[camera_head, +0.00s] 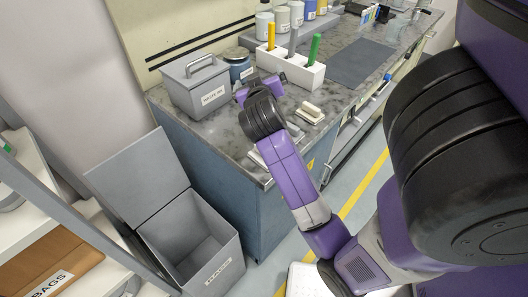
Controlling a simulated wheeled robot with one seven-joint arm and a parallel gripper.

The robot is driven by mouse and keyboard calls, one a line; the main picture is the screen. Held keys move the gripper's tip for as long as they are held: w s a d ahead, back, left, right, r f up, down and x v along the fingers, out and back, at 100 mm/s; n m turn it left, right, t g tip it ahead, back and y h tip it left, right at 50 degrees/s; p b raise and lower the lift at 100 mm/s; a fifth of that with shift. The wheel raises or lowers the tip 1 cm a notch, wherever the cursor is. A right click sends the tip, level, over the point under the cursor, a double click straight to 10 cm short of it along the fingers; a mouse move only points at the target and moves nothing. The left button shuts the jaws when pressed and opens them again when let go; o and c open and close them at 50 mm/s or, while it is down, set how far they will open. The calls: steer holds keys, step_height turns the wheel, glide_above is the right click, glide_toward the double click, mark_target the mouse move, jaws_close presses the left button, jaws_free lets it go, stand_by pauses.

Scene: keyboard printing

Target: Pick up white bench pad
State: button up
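A thin pale pad (257,158), which may be the white bench pad, lies flat near the front edge of the bench, partly hidden behind my arm. Two small cream blocks (309,112) lie on the bench to the right of my arm. My gripper (258,83) is over the bench, beyond the pale pad, near the blue-grey jar and the white holder. It is seen from behind, so its fingertips and anything between them are not clear.
A grey lidded box (195,90), a blue-grey jar (238,66) and a white holder (303,72) with coloured handles stand around my gripper. Bottles (281,18) line the back. A dark mat (360,62) lies right. An open grey bin (190,235) stands on the floor.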

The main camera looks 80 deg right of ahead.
steer(key=s+d+m+g+y, duration=0.2)
steer(key=s+d+m+g, duration=0.1)
steer(key=s+m+g, duration=0.15)
steer(key=m+y+p, duration=0.3)
steer(key=m+y, duration=0.7)
steer(key=y, duration=0.3)
glide_toward(254, 155)
steer(key=s, duration=0.1)
steer(key=s+d, duration=0.1)
steer(key=s, duration=0.1)
steer(key=shift+s+d+r+n+t, duration=0.1)
steer(key=shift+s+d+n+t, duration=0.15)
steer(key=shift+t, duration=0.1)
steer(key=shift+w+a, duration=0.15)
steer(key=shift+a, duration=0.1)
steer(key=shift+f, duration=0.6)
steer(key=shift+s+a+f+p, duration=0.15)
steer(key=shift+f+p, duration=0.15)
steer(key=shift+f, duration=1.35)
steer(key=shift+s+a+f+p, duration=0.15)
steer(key=shift+f+p, duration=0.15)
steer(key=shift+f, duration=1.35)
steer(key=shift+w, duration=0.1)
steer(key=c, duration=1.4)
